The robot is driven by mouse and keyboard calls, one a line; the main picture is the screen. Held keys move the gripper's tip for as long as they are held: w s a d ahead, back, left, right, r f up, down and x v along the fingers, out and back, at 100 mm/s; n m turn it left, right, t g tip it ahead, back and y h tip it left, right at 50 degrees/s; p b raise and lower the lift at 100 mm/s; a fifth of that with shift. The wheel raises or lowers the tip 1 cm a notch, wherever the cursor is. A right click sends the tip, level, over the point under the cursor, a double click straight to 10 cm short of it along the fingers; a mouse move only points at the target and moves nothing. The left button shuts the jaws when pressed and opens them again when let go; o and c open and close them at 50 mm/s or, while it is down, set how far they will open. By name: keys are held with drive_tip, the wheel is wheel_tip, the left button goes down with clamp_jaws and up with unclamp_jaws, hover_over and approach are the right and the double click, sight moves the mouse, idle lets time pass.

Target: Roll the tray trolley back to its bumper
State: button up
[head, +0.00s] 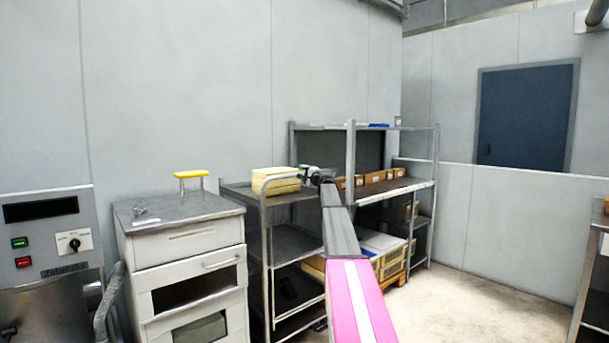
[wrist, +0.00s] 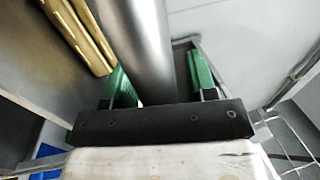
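The tray trolley (head: 284,197) is a dark metal rack with several shelves and a bent tube handle, standing right of the white cabinet. A pale yellow stack (head: 275,181) lies on its top shelf. My gripper (head: 315,174) is at the trolley's right end at top-shelf height. In the wrist view, a thick grey tube (wrist: 142,40), apparently part of the trolley, runs between the green fingers of my gripper (wrist: 160,85). A dark gap shows between the tube and the right finger, so the fingers look open around it. I cannot make out the bumper.
A white cabinet (head: 188,245) with a yellow-topped stand (head: 191,174) is close at the left, beside a control panel (head: 46,240). A shelf rack (head: 351,165) with boxes stands behind my arm. The floor (head: 490,292) at the right is clear.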

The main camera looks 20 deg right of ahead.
drive_tip(key=shift+s+d, duration=0.1)
drive_tip(key=shift+s, duration=0.1)
drive_tip(key=v, duration=1)
drive_tip(key=shift+s+d, duration=0.15)
drive_tip(key=shift+s, duration=0.05)
drive_tip(key=s+a+f+n+g, duration=0.3)
drive_tip(key=s+a+f+g, duration=0.1)
drive_tip(key=s+a+f, duration=0.6)
drive_tip(key=s+a+f+n+g, duration=0.25)
drive_tip(key=s+a+f, duration=0.35)
drive_tip(key=f, duration=0.6)
drive_tip(key=s+a+f+n+g, duration=0.2)
drive_tip(key=s+a+f+g, duration=0.4)
drive_tip(key=a+f, duration=0.45)
drive_tip(key=s+a+f+n+g+h, duration=0.1)
drive_tip(key=s+f, duration=0.4)
drive_tip(key=s, duration=0.6)
drive_tip(key=s+a+f+n+g+h, duration=0.2)
drive_tip(key=s+f, duration=0.4)
drive_tip(key=s, duration=0.5)
drive_tip(key=s+a+f+n+g+h, duration=0.2)
drive_tip(key=s+f, duration=0.4)
drive_tip(key=s, duration=0.5)
drive_tip(key=n+g+h, duration=0.1)
drive_tip(key=h, duration=0.1)
drive_tip(key=shift+s+a+h, duration=0.2)
drive_tip(key=shift+s+h, duration=0.1)
drive_tip(key=shift+s, duration=0.1)
